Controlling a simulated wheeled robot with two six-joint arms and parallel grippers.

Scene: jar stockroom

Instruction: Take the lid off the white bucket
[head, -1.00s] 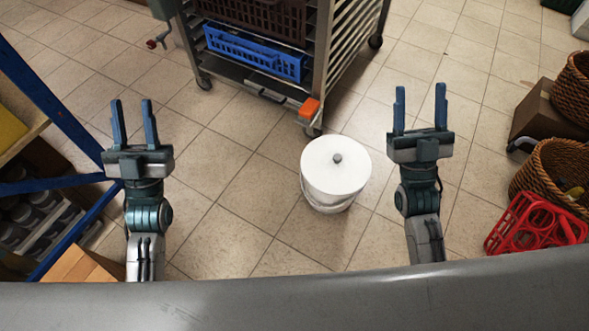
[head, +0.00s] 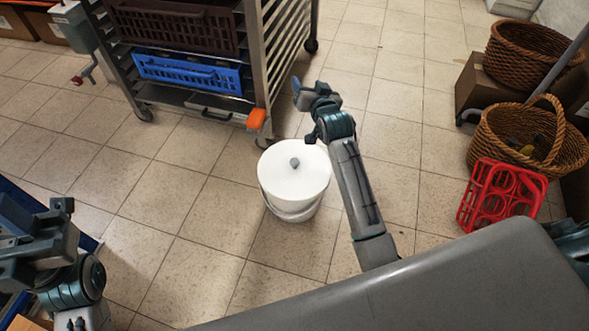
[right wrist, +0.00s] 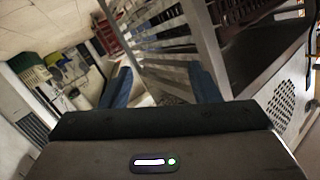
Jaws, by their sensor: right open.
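The white bucket (head: 292,210) stands upright on the tiled floor near the middle of the head view. Its white lid (head: 280,175) lies on top, with a small grey knob (head: 294,162) at the centre. My right gripper (head: 296,86) is above and beyond the bucket, apart from the lid, turned toward the rack. In the right wrist view my right gripper (right wrist: 161,80) has its two blue fingers wide apart, with nothing between them.
A metal rack (head: 256,50) with a blue crate (head: 190,73) and an orange corner piece (head: 256,118) stands just behind the bucket. Wicker baskets (head: 492,135) and a red bottle carrier (head: 500,193) are on the right. Floor left of the bucket is clear.

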